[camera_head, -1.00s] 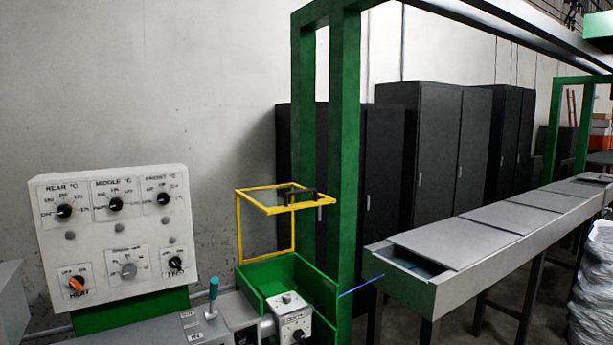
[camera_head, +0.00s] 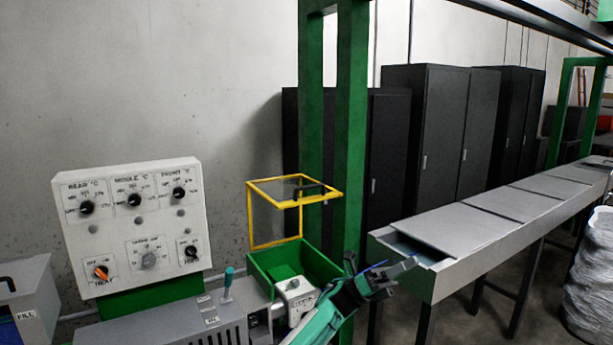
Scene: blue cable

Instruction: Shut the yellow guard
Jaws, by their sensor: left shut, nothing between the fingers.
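The yellow guard (camera_head: 249,222) is a thin yellow frame with a clear panel and a dark handle (camera_head: 309,190). It stands raised above the green box (camera_head: 262,282), whose top is open. My left gripper (camera_head: 414,264) is dark, on a teal arm that rises from the bottom edge. It is shut and empty, to the right of and below the guard, in front of the green post and near the trough's end. It is apart from the guard. My right gripper is not in view.
A white control panel (camera_head: 130,222) with several knobs stands at left. A green post (camera_head: 351,130) rises just right of the guard. A long grey trough (camera_head: 450,268) runs back to the right. A blue cable (camera_head: 376,265) shows partly behind my gripper.

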